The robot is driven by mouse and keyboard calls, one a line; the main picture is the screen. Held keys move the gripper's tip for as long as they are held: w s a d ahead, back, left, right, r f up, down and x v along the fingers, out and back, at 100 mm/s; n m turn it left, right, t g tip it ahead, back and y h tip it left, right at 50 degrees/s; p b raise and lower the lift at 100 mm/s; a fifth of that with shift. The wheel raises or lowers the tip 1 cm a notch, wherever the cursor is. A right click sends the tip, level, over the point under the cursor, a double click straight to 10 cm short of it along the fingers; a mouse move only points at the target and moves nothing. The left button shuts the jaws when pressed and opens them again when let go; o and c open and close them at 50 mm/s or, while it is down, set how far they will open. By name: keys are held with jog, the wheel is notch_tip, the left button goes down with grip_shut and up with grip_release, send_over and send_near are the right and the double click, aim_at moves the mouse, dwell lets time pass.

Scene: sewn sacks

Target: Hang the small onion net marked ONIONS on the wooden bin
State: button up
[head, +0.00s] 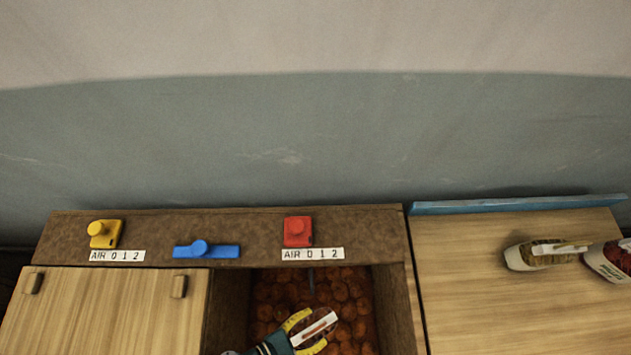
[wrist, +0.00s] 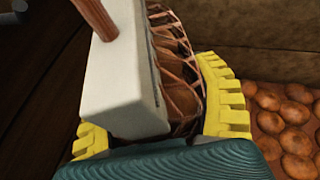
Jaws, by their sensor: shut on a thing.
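My gripper (head: 307,334) has yellow fingers and is shut on a small net (head: 330,319) with a white header. In the wrist view, the net (wrist: 178,62) has reddish-brown mesh over brown contents, and its white header (wrist: 122,88) carries a brown strip. My gripper (wrist: 160,120) has one yellow finger on each side of it. No ONIONS marking can be read. The wooden bin (head: 235,218) has an open compartment of round orange-brown onions, over which my gripper holds the net. These onions also show in the wrist view (wrist: 285,125), apart from the net.
The bin's brown back ledge bears a yellow knob (head: 104,233), a blue lever (head: 206,250) and a red knob (head: 298,231). A closed wooden lid (head: 105,315) covers the left. On the right wooden top (head: 500,300) lie an olive-filled net (head: 542,254) and a red one (head: 608,262).

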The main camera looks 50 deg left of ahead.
jog(key=shift+a+f, duration=0.2)
jog(key=shift+f, duration=0.25)
jog(key=shift+w+a+r, duration=0.1)
jog(key=shift+w+a, duration=0.3)
jog(key=shift+a, duration=0.1)
jog(key=w+a+f+b, duration=0.2)
jog(key=w+a+b, duration=0.1)
jog(key=w+a, duration=0.2)
jog(key=shift+w+a, duration=0.4)
jog(key=shift+a, duration=0.25)
jog(key=shift+a+f, duration=0.1)
jog(key=shift+f, duration=0.05)
dwell(0.9)
jog(key=o, duration=1.4)
jog(key=shift+c, duration=0.2)
jog(key=shift+f, duration=0.1)
